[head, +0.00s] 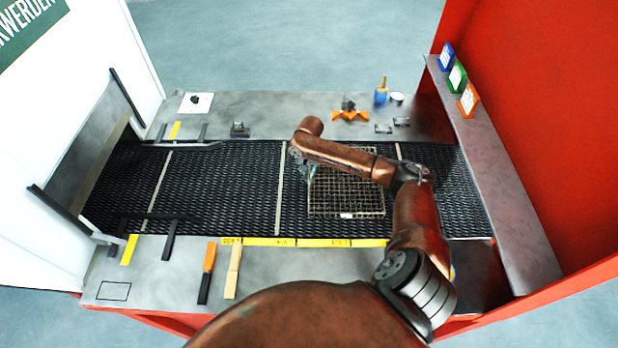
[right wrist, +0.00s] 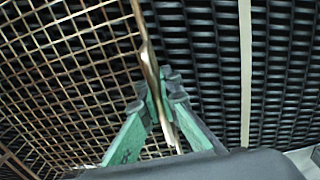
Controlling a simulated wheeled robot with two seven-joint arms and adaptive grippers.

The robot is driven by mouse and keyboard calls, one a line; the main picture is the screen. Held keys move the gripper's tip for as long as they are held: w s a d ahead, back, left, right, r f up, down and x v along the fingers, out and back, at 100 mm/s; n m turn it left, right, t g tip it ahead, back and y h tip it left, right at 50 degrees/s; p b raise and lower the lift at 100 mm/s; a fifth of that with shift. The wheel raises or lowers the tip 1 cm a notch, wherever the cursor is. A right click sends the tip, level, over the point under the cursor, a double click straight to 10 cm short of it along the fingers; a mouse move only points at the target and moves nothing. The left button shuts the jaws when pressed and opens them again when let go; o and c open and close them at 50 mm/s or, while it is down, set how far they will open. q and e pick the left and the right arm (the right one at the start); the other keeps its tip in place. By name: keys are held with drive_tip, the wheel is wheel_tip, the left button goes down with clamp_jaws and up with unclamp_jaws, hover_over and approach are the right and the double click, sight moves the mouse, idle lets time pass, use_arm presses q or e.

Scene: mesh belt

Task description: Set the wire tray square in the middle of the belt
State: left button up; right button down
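The wire tray (head: 330,203), a brass-coloured mesh rectangle, lies on the black mesh belt (head: 222,190) in the head view. It sits between two pale cross lines and looks roughly square to the belt. My right arm crosses over its upper part and hides some of it. My right gripper (head: 307,172) is at the tray's left edge. In the right wrist view, the green fingertips (right wrist: 163,97) are closed together with the tray's rim (right wrist: 148,62) between them. My left gripper is not in view.
Yellow marked strips (head: 297,242) run along the belt's near edge. Dark bars (head: 170,238) lie near the left end. The belt left of the tray is mostly clear.

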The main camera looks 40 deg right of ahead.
drive_tip(key=c, duration=2.6)
unclamp_jaws()
drive_tip(key=shift+f, duration=0.1)
drive_tip(key=shift+c, duration=0.2)
drive_tip(key=o, duration=0.5)
wheel_tip(320, 180, up, 12)
drive_tip(key=shift+r+b, duration=0.15)
drive_tip(key=shift+b, duration=0.35)
